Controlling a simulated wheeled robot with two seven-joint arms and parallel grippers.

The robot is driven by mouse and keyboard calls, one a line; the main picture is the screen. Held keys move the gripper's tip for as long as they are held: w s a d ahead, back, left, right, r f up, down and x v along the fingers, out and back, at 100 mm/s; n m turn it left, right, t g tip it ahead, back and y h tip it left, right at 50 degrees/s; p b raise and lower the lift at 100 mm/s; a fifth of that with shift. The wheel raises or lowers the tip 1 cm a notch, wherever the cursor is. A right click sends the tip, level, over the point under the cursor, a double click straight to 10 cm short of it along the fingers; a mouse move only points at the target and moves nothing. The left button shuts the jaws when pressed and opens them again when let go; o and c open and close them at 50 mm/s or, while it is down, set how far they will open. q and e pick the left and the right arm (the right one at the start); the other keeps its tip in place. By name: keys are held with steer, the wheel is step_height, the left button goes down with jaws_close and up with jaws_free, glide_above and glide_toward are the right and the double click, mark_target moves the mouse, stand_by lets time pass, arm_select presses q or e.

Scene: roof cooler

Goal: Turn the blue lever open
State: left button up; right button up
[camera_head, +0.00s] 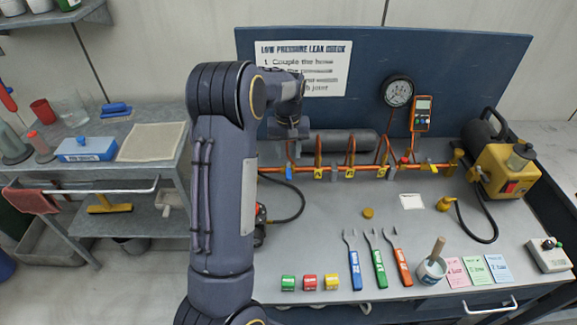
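A copper pipe (330,170) runs left to right along the back of the workbench. A small blue lever (289,172) sits at its left end and looks roughly upright. My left gripper (291,150) is just above and behind the blue lever, pointing down. Its fingers are small and dark here, so I cannot tell whether they are open or whether they touch the lever. My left arm covers the bench to the left of the lever. My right gripper is not in view.
A grey cylinder (345,142) lies behind the pipe. A round gauge (397,92) and an orange meter (422,114) are at the back panel. A yellow pump (505,170) stands at right. Wrenches and coloured blocks lie in front; the bench middle is mostly clear.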

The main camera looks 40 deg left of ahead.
mark_target(289, 173)
arm_select(q)
step_height(289, 173, down, 8)
steer(key=shift+w+f+p, duration=0.1)
steer(key=shift+p, duration=0.55)
jaws_close()
